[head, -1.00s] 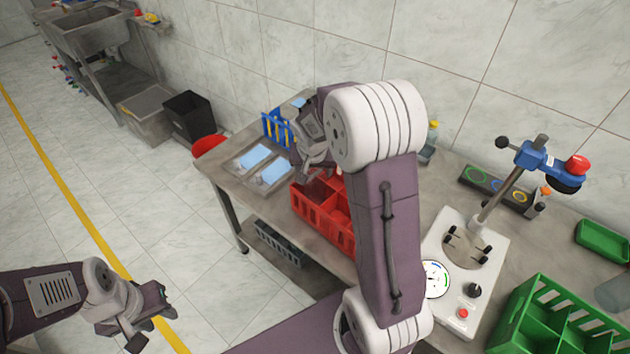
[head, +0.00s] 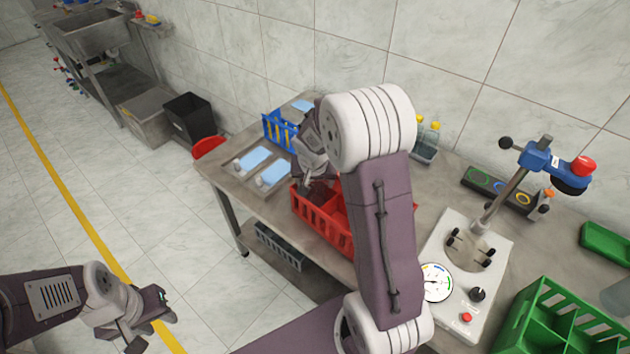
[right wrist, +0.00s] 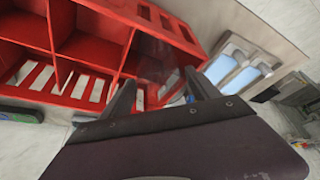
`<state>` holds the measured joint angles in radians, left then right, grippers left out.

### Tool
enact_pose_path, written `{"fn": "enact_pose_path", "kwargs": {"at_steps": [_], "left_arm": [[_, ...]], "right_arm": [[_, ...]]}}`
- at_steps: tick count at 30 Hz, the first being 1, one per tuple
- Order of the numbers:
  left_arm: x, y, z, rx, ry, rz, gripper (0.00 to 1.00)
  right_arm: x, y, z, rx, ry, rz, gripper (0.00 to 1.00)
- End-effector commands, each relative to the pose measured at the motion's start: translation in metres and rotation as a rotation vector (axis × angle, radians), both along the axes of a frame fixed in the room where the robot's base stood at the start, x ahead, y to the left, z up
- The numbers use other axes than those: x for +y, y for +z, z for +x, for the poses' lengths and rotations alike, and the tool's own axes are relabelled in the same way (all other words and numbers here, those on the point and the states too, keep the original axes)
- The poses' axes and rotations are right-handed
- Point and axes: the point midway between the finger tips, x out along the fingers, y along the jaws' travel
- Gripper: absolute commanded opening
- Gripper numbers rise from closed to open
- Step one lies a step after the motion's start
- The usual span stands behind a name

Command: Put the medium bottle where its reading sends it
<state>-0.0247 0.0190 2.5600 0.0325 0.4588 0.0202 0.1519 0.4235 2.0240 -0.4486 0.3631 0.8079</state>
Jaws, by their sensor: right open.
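My right gripper (right wrist: 160,92) is open over the near-left end of the red crate (right wrist: 100,55), its fingers apart in the right wrist view. A faint see-through shape (right wrist: 152,58), seemingly a bottle, stands in a crate compartment just beyond the fingertips; I cannot tell its size. In the head view the right gripper (head: 312,178) is at the left end of the red crate (head: 325,220), partly hidden by my arm. The white tester (head: 462,310) with a round dial (head: 435,282) stands right of my arm. My left gripper (head: 150,318) is open and empty over the floor.
A blue rack (head: 278,130) and trays with light-blue pads (head: 252,160) are at the table's left. Yellow-capped bottles (head: 433,138) stand behind my arm. A green crate (head: 560,325) is front right, and a panel with coloured rings (head: 500,188) lies behind the tester.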

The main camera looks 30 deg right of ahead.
Motion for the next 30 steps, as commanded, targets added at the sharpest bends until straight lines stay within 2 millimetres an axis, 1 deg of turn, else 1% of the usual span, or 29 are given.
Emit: {"fn": "enact_pose_path", "kwargs": {"at_steps": [2, 5, 15, 18, 21, 24, 27, 29, 30], "left_arm": [[0.0, 0.005, 0.0, 0.0, 0.0, 0.0, 0.36], [0.0, 0.006, 0.0, 0.0, 0.0, 0.0, 0.36], [0.0, 0.015, 0.0, 0.0, 0.0, 0.0, 0.36], [0.0, 0.017, 0.0, 0.0, 0.0, 0.0, 0.36], [0.0, 0.018, 0.0, 0.0, 0.0, 0.0, 0.36], [0.0, 0.018, 0.0, 0.0, 0.0, 0.0, 0.36], [0.0, 0.018, 0.0, 0.0, 0.0, 0.0, 0.36], [0.0, 0.018, 0.0, 0.0, 0.0, 0.0, 0.36], [0.0, 0.018, 0.0, 0.0, 0.0, 0.0, 0.36]], "right_arm": [[0.0, 0.005, 0.0, 0.0, 0.0, 0.0, 0.7], [0.002, 0.014, -0.003, -0.003, 0.0, -0.001, 0.7], [0.017, 0.08, -0.025, -0.005, 0.001, -0.001, 0.7], [0.02, 0.097, -0.031, -0.005, 0.001, -0.001, 0.7], [0.023, 0.108, -0.036, -0.004, 0.001, 0.0, 0.7], [0.025, 0.113, -0.038, -0.001, 0.0, 0.0, 0.7], [0.025, 0.114, -0.04, 0.001, 0.002, 0.001, 0.7], [0.033, 0.104, -0.049, 0.027, 0.04, 0.008, 0.7], [0.044, 0.091, -0.063, 0.064, 0.1, 0.021, 0.7]]}}
